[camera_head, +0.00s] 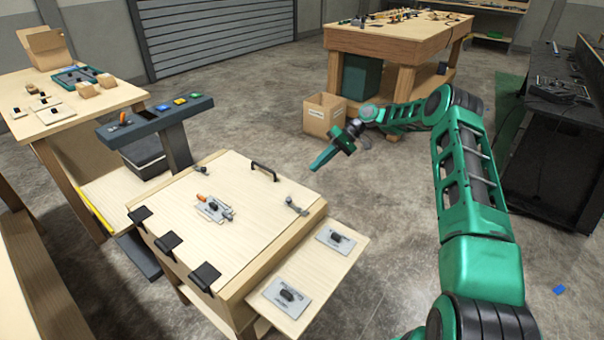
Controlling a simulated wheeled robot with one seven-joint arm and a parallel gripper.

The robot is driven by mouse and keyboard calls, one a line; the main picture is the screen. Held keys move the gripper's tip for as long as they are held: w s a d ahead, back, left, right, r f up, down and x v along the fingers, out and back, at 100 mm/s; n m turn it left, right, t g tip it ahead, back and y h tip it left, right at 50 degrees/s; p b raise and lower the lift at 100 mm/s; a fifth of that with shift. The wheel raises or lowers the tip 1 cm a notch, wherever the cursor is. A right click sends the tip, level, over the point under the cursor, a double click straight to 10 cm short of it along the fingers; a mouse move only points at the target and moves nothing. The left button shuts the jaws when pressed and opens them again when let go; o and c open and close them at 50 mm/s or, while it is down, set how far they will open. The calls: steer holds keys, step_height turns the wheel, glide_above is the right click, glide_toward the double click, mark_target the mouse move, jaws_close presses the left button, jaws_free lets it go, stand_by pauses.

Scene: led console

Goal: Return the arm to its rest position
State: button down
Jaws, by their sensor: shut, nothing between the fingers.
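My green and black arm (466,170) rises from the lower right and bends back toward the middle of the view. My gripper (324,158) is at its end, above the floor beyond the right back corner of the wooden console box. It is shut and empty, and touches nothing. The box (220,185) has a pale lid with a black handle (264,170), a grey plate with an orange-tipped part (214,208) and a small metal latch (296,207). Black hinges (168,243) line its left front edge.
A side shelf (318,262) holds two grey plates with black switches. A post with a panel of coloured buttons (162,115) stands behind the box. A cardboard box (323,115) sits on the floor by a workbench (392,38). A dark table (560,130) is at right.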

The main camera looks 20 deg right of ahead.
steer(key=w+d+r, duration=0.1)
steer(key=d+r, duration=0.1)
steer(key=d, duration=0.3)
steer(key=shift+d+r, duration=0.15)
steer(key=shift+r, duration=0.25)
steer(key=s+a+r+g+h, duration=0.1)
steer(key=s+a+r+h, duration=0.25)
steer(key=s+r, duration=0.4)
steer(key=s+d+r+m+h, duration=0.25)
steer(key=s+r, duration=0.25)
steer(key=s, duration=0.3)
steer(key=s+d+r+m+h, duration=0.25)
steer(key=s+r, duration=0.25)
steer(key=s, duration=0.4)
steer(key=s+d+m, duration=0.2)
steer(key=s, duration=1.3)
steer(key=s+d+m+t+h, duration=0.1)
steer(key=s+d+m, duration=0.1)
steer(key=s, duration=1.4)
steer(key=shift+s+d+f+t, duration=0.15)
steer(key=shift+s+f+t, duration=0.05)
steer(key=shift+t, duration=0.1)
steer(key=shift+w, duration=0.1)
